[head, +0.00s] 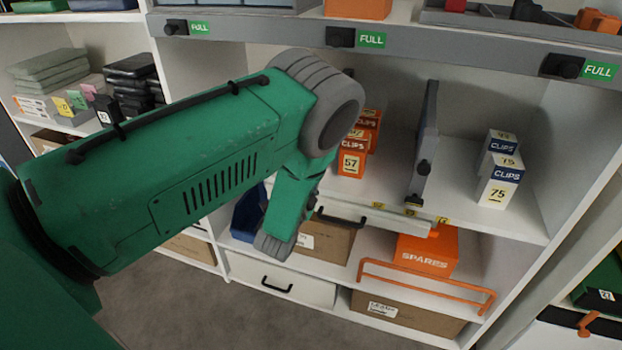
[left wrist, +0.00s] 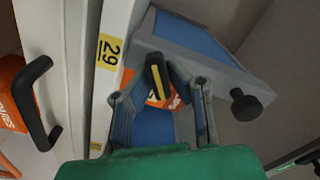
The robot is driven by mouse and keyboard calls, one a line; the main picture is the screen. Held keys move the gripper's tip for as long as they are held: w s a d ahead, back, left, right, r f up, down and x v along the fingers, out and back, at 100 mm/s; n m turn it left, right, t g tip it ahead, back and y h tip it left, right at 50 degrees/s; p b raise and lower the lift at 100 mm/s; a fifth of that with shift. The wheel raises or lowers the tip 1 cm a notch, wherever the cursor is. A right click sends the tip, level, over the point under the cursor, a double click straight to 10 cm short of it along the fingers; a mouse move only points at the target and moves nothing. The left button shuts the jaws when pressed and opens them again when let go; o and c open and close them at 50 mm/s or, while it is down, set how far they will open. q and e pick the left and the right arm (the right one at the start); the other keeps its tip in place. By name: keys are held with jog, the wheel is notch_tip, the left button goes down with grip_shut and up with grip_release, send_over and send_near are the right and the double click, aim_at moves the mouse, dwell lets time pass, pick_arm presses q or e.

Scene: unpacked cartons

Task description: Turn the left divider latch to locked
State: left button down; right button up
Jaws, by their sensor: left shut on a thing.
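My green left arm crosses the head view from the left, and its wrist end hides the left divider and most of my left gripper (head: 312,197). In the left wrist view my left gripper (left wrist: 164,92) has a finger on each side of the left divider latch (left wrist: 158,80), a black lever with a yellow stripe, and is shut on it. The left divider (left wrist: 190,52) shows as a grey edge with a black knob (left wrist: 248,103), which is clear of the fingers. Whether the latch is locked cannot be told. My right gripper is not in view.
The right divider (head: 428,130) stands upright between orange clips boxes (head: 353,158) and white-blue clips boxes (head: 499,185). Yellow labels line the shelf edge.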

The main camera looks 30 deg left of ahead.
pick_arm(q)
jog(key=m, duration=0.2)
jog(key=f+m, duration=0.1)
jog(key=shift+s+d+m+b, duration=0.2)
jog(key=shift+s+m+b, duration=0.05)
jog(key=shift+m+b, duration=0.55)
jog(key=shift+m, duration=1)
jog(key=shift+f, duration=0.1)
jog(key=c, duration=1.5)
grip_release()
jog(key=shift+c, duration=0.2)
jog(key=shift+r, duration=0.25)
jog(key=v, duration=1.2)
